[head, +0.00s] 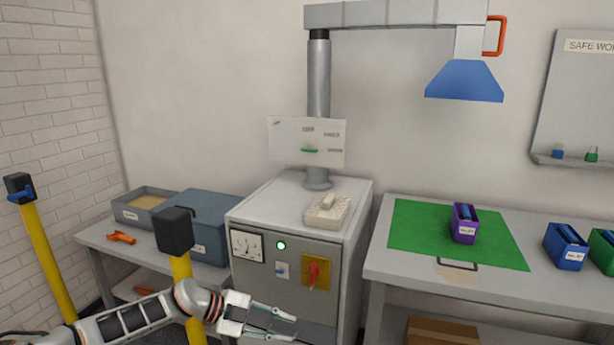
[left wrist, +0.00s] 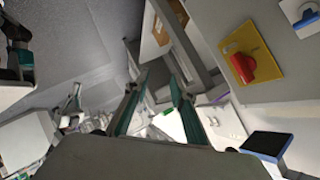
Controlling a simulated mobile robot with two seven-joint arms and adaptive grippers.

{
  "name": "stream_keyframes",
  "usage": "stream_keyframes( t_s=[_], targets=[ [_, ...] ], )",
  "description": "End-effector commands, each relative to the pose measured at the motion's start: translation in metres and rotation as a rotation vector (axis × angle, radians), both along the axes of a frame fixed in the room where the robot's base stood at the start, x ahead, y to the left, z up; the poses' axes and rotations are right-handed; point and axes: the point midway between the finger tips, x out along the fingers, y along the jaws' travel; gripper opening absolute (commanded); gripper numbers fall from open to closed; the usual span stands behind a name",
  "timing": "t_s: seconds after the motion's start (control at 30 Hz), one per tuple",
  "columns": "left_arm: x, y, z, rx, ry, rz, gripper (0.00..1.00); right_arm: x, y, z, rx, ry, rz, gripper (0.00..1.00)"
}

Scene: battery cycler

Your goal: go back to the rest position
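My left gripper (head: 295,328) is low in the middle of the head view, in front of the grey cabinet (head: 290,235). Its two fingers stand apart with nothing between them. In the left wrist view the same open gripper (left wrist: 156,80) points away from the camera, with an empty gap between its teal-lined fingers. The cabinet's red switch (head: 316,273) on a yellow plate is above the gripper; it also shows in the left wrist view (left wrist: 242,66).
A yellow post with a black cap (head: 174,231) stands right behind my left arm; another yellow post (head: 45,255) is at far left. A table with a green mat (head: 420,225) and a purple holder (head: 464,223) is at right. A blue box (head: 205,222) is behind.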

Motion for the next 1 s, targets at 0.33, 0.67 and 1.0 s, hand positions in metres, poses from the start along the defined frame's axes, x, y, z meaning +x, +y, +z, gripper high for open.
stream_keyframes(
  t_s=[0.33, 0.67, 1.0],
  targets=[
    [-0.093, -0.11, -0.013, -0.449, 0.044, 0.188, 0.24, -0.001, 0.005, 0.001, 0.01, 0.002, -0.003, 0.0],
    [-0.135, -0.087, -0.031, -0.652, 0.15, 0.604, 0.24, -0.001, 0.006, 0.001, 0.012, 0.002, -0.004, 0.0],
    [-0.205, 0.02, -0.105, -0.585, 0.324, 1.093, 0.24, -0.001, 0.005, 0.001, 0.01, 0.002, -0.002, 0.0]
  ],
)
